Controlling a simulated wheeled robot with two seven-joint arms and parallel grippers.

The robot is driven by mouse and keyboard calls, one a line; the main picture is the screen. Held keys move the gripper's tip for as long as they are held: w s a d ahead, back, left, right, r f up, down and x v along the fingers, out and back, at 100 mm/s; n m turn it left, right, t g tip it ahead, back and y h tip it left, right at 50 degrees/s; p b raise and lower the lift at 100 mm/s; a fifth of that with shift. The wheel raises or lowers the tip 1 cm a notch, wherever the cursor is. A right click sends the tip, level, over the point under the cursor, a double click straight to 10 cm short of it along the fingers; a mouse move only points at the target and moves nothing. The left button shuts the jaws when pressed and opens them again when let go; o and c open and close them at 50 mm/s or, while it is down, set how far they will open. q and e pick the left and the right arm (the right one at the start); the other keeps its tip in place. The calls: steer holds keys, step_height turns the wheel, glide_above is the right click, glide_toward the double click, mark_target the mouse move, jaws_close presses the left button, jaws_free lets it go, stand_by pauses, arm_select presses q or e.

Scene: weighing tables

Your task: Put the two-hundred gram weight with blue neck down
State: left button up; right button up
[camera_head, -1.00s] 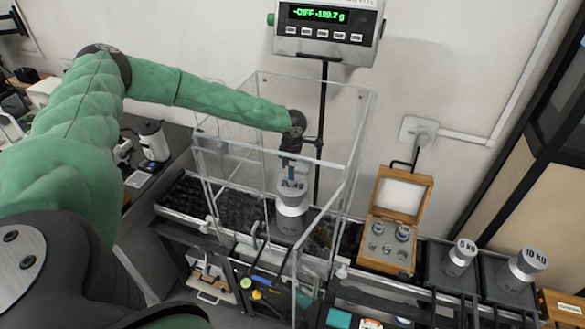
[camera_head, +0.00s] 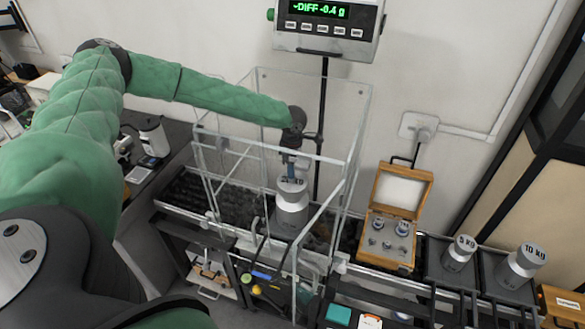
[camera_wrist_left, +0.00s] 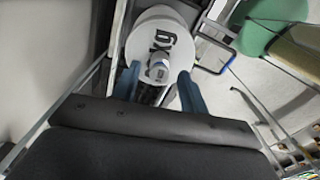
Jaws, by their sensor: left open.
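A large silver kilogram weight (camera_head: 291,215) stands upright inside the clear-walled weighing enclosure (camera_head: 345,130). In the left wrist view its round top (camera_wrist_left: 180,32) shows dark lettering. The small two-hundred gram weight (camera_wrist_left: 158,68) stands on that top, with a bluish neck. My left gripper (camera_head: 290,168) reaches down into the enclosure from above. Its blue fingers (camera_wrist_left: 158,76) are open, one on each side of the small weight. The lower part of the small weight is partly hidden. The display (camera_head: 320,10) reads "DIFF -0.4 g". My right gripper is not in view.
Clear walls stand close around my left arm's end. An open wooden box (camera_head: 387,250) with several small weights stands to the right. Beyond it stand a 5 KG weight (camera_head: 459,252) and a 10 KG weight (camera_head: 522,265).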

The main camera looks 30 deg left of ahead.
arm_select(q)
step_height(320, 180, up, 12)
steer(key=b, duration=0.4)
steer(key=shift+f, duration=0.15)
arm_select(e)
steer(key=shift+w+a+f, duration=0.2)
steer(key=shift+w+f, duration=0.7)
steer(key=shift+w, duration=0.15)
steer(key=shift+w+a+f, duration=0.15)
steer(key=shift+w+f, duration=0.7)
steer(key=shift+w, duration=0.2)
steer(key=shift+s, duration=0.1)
